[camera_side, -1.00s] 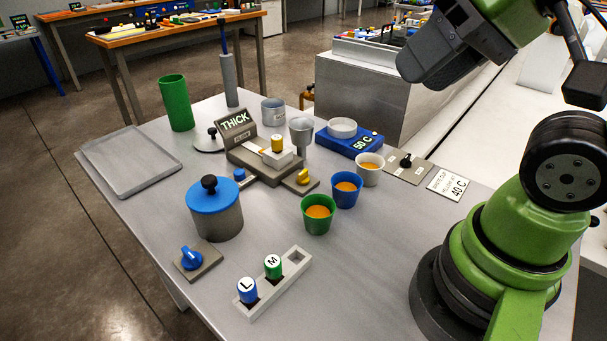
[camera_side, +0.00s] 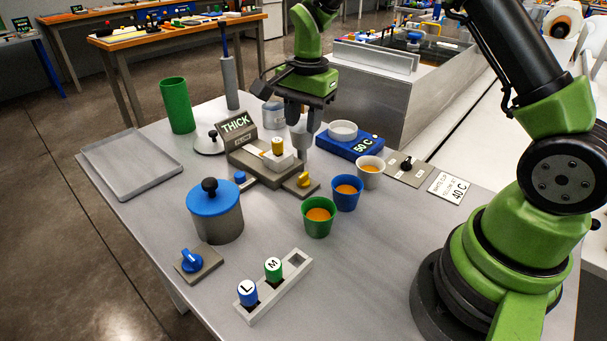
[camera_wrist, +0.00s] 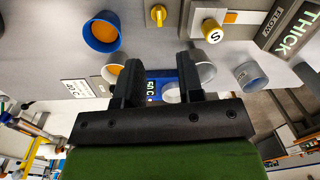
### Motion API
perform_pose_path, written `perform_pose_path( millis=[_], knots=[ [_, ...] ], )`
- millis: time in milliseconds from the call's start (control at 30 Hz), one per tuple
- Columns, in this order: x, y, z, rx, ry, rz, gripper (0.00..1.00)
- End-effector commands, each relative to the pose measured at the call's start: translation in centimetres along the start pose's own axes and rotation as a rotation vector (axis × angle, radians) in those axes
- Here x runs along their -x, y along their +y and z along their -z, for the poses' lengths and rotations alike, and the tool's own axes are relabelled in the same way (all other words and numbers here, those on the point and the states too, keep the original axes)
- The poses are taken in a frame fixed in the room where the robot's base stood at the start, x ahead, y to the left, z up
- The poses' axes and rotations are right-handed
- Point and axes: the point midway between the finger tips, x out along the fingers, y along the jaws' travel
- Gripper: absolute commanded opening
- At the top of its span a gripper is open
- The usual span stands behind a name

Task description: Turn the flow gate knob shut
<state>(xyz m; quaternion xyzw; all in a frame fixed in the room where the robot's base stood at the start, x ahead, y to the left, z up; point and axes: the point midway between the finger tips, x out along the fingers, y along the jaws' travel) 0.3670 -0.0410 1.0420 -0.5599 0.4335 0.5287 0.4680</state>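A yellow knob (camera_side: 303,179) sits on a small dark base beside the grey unit (camera_side: 262,172) that carries the THICK display (camera_side: 236,123). The knob also shows at the top of the wrist view (camera_wrist: 158,15). A blue knob (camera_side: 192,260) sits on a separate grey plate at the front left. No readable label shows which knob is the flow gate. My gripper (camera_side: 303,119) is above the back of the table, near the grey funnel cup (camera_side: 301,138), pointing down. In the wrist view my gripper (camera_wrist: 160,65) is open, its fingers apart and clear of both knobs.
Blue (camera_side: 346,192), green (camera_side: 318,216) and white (camera_side: 369,171) cups with orange contents stand near the yellow knob. A blue 50 C unit (camera_side: 360,146) is behind them. A blue-lidded pot (camera_side: 214,214) and a holder (camera_side: 290,283) with L and M cylinders stand in front.

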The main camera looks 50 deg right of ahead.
Motion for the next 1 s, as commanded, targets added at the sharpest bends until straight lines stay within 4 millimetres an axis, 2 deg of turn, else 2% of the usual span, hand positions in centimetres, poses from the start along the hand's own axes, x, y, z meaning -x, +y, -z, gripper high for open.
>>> perform_pose_path(
  millis=[33, 100, 367, 700, 833, 1000],
  knots=[
    [-1.6, -0.2, 0.4, -0.034, -0.002, -0.025, 0.35],
    [-2.9, -0.3, 0.8, -0.072, 0.0, -0.046, 0.35],
    [-5.6, -0.3, 1.1, -0.113, 0.001, -0.069, 0.35],
    [-11.8, 0.2, 1.0, -0.112, -0.001, -0.071, 0.35],
    [-13.3, 0.2, 1.0, -0.111, 0.0, -0.068, 0.35],
    [-14.2, 0.3, 1.0, -0.111, 0.0, -0.066, 0.35]
  ],
)
